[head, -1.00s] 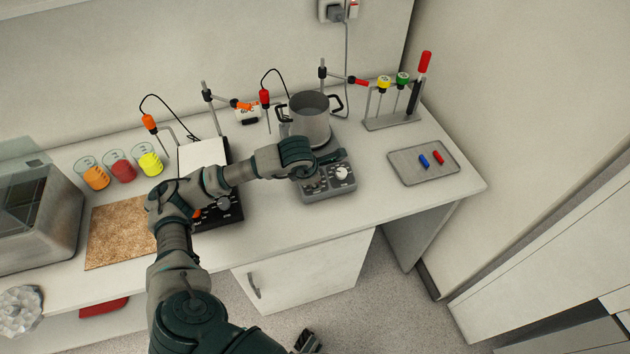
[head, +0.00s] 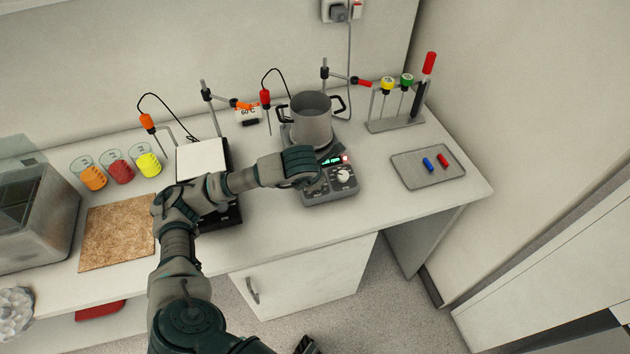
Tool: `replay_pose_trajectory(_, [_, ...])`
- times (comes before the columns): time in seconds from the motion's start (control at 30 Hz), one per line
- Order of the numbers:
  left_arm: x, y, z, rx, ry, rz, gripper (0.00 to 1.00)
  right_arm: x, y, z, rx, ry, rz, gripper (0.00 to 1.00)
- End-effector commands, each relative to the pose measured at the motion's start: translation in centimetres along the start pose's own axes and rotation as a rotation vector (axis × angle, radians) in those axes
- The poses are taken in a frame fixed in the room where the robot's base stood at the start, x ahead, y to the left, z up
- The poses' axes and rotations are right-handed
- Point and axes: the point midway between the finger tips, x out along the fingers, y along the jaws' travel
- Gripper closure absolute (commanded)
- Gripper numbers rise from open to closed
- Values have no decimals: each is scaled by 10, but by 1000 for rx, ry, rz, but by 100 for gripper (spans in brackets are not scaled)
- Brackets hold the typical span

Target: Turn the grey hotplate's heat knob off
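The grey hotplate (head: 330,196) stands on the bench with a metal pot (head: 311,124) on its plate. Its front panel has a white-topped knob (head: 344,174) at the right and a lit display (head: 334,161) with green and red. The left part of the panel is partly covered by my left gripper (head: 308,178), which is over it from the left. Its fingers are hidden under the wrist, so its opening and any contact with a knob cannot be told. What seems to be my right gripper (head: 307,345) shows only as a dark bit at the bottom edge.
A black hotplate (head: 228,216) with a white top lies under my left arm. Beakers (head: 121,171) and a cork mat (head: 115,232) are at left. A tray (head: 407,171) with two small capsules and a rack (head: 396,125) are at right. Bench between is clear.

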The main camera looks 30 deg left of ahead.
Motion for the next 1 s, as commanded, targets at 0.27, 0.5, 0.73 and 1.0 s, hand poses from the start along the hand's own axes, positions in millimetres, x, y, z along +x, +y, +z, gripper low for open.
replay_pose_trajectory(0.27, [1,0,-1,1,4,0,40,0,0,0,0,1,0,60])
replay_pose_trajectory(0.5, [0,0,-1,1,1,0,40,1,0,0,0,0,0,60])
replay_pose_trajectory(0.73, [-22,0,1,3,-3,0,40,0,0,1,0,1,0,60])
replay_pose_trajectory(1.0, [-83,1,1,1,-3,1,40,0,0,1,0,1,0,60])
